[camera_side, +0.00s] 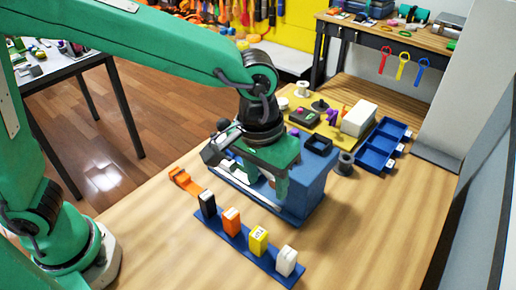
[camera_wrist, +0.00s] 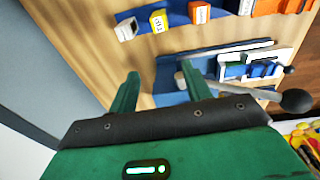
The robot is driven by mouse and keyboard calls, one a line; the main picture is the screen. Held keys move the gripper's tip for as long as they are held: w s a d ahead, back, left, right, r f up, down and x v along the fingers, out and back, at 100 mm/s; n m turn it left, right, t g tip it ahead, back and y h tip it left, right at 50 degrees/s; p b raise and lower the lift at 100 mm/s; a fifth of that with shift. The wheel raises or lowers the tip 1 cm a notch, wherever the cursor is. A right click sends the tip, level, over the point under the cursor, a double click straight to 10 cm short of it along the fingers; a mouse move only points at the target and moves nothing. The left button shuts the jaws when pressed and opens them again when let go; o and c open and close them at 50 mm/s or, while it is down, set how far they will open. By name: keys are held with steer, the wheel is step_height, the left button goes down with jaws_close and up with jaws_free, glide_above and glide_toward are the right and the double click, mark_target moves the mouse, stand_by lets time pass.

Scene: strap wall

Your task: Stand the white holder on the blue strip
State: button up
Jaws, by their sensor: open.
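The white holder (camera_side: 287,261) is at the near right end of the blue strip (camera_side: 265,263) in the side view. It looks upright or slightly tilted; I cannot tell how well it is seated. It also shows at the top left of the wrist view (camera_wrist: 126,30). A yellow holder (camera_side: 258,241), an orange holder (camera_side: 231,221) and a black holder (camera_side: 208,204) stand in a row on the strip. My gripper (camera_side: 262,182) is open and empty, behind the row and beside the blue block. Its two fingers show apart in the wrist view (camera_wrist: 160,78).
A large blue block (camera_side: 310,185) stands close beside my gripper. A grey lever with a dark knob (camera_wrist: 296,101) crosses the wrist view. An orange piece (camera_side: 186,181) lies left of the strip. Blue trays (camera_side: 382,145) are farther back. The wooden table right of the strip is clear.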

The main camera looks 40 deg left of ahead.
steer(key=s+a+r+t, duration=0.1)
steer(key=a+r, duration=0.2)
steer(key=a, duration=0.5)
steer(key=a+r+t, duration=0.1)
steer(key=a+r, duration=0.2)
steer(key=a, duration=0.4)
steer(key=s+a+t, duration=0.2)
steer(key=s+a, duration=0.5)
steer(key=a, duration=0.4)
steer(key=shift+s+a+f+t+y, duration=0.15)
steer(key=shift+s+a+t+y, duration=0.15)
steer(key=shift+a+t, duration=0.1)
steer(key=o, duration=1)
steer(key=shift+w+d, duration=0.2)
steer(key=shift+o, duration=0.6)
steer(key=shift+w+d+m, duration=0.2)
steer(key=shift+d+m, duration=0.05)
steer(key=shift+m, duration=0.25)
steer(key=w+d+f+m+g, duration=0.2)
steer(key=d+m, duration=0.6)
steer(key=d, duration=0.1)
steer(key=w+d+f+m+g, duration=0.2)
steer(key=w+d+m+g, duration=0.1)
steer(key=d+m, duration=0.6)
steer(key=shift+w+d+g, duration=0.25)
steer(key=shift+d+g, duration=0.05)
